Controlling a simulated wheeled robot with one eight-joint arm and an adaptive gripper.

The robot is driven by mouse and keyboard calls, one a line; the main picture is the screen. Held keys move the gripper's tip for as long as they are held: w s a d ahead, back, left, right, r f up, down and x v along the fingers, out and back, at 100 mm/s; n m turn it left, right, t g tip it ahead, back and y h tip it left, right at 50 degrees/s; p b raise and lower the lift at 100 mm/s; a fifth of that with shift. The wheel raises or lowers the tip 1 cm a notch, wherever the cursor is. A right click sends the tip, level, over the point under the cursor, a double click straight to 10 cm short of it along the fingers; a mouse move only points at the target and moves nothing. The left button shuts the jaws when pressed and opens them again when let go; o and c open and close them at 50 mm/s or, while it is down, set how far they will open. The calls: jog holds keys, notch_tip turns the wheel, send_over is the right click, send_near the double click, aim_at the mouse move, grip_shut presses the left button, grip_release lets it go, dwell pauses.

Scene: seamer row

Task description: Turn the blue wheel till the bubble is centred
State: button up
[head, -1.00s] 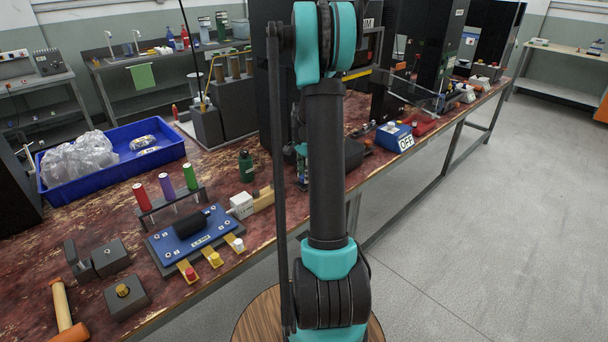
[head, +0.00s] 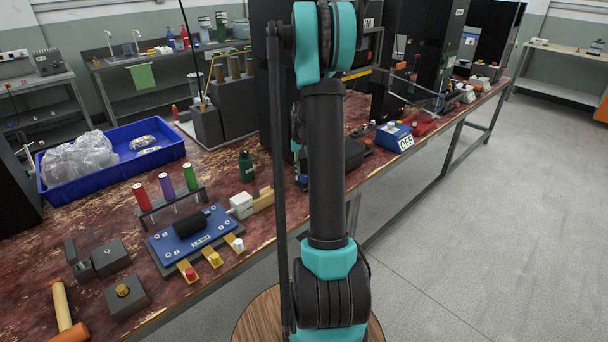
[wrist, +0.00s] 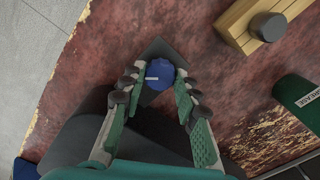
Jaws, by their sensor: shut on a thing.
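The blue wheel (wrist: 159,74) is in the upper middle of the wrist view, with a short white mark on its top. It sits over a dark grey plate (wrist: 154,48) on the worn red bench. My gripper (wrist: 160,84) is shut on the wheel, one green ribbed finger on each side. In the head view the wheel is hidden behind my arm, and only a bit of my wrist shows left of the arm. I cannot make out a bubble in either view.
A wooden block with a dark knob (wrist: 267,26) and a green bottle (wrist: 297,98) lie to the right in the wrist view. In the head view, a blue panel (head: 216,243), a blue bin (head: 172,152) and a blue OFF box (head: 392,137) stand on the bench.

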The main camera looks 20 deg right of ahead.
jog(key=n, duration=0.6)
jog(key=shift+n, duration=0.4)
dwell(0.3)
jog(key=o, duration=1.1)
jog(key=shift+o, duration=0.2)
notch_tip(320, 180, up, 12)
jog(key=shift+a, duration=0.1)
